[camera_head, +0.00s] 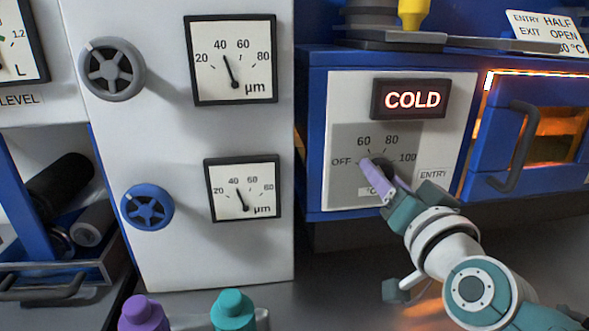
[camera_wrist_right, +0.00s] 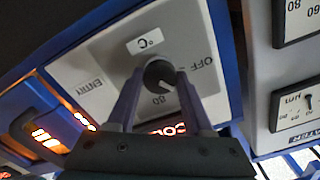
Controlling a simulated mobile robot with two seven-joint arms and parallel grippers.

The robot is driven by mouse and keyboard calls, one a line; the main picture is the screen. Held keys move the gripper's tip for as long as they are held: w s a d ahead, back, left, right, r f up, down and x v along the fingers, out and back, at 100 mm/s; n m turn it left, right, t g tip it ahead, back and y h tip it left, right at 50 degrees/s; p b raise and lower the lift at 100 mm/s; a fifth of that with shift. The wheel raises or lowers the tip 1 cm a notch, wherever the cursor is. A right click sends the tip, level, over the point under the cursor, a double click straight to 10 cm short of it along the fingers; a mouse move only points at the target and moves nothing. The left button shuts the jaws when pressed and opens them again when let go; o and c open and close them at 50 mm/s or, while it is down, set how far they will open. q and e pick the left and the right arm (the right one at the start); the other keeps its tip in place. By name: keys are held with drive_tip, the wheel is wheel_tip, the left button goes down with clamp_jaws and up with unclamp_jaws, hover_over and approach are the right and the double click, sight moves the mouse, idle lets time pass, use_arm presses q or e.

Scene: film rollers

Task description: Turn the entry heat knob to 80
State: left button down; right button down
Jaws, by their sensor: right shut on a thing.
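The entry heat knob (camera_head: 384,164) is a small dark round knob on a white panel marked ENTRY. Its printed scale reads OFF, 60, 80 and 100. My right gripper (camera_head: 370,172) reaches it from the lower right, and its lilac fingers partly cover the knob in the head view. In the right wrist view the knob (camera_wrist_right: 158,74) sits between the two fingers of my gripper (camera_wrist_right: 158,88), which is shut on it. A light mark on the knob's face seems to point between OFF and 80; its exact setting is unclear. My left gripper is not in view.
A lit COLD sign (camera_head: 412,99) is above the knob. A blue oven door with a grey handle (camera_head: 515,148) stands to the right. A white panel with two gauges and two handwheels (camera_head: 147,208) is at the left. Purple and teal bottle tops (camera_head: 233,310) are in front.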

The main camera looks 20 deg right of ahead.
drive_tip(key=m, duration=1.1)
drive_tip(key=shift+b, duration=0.4)
drive_tip(key=shift+m, duration=0.4)
drive_tip(key=shift+c, duration=1.5)
unclamp_jaws()
drive_tip(key=shift+s, duration=0.1)
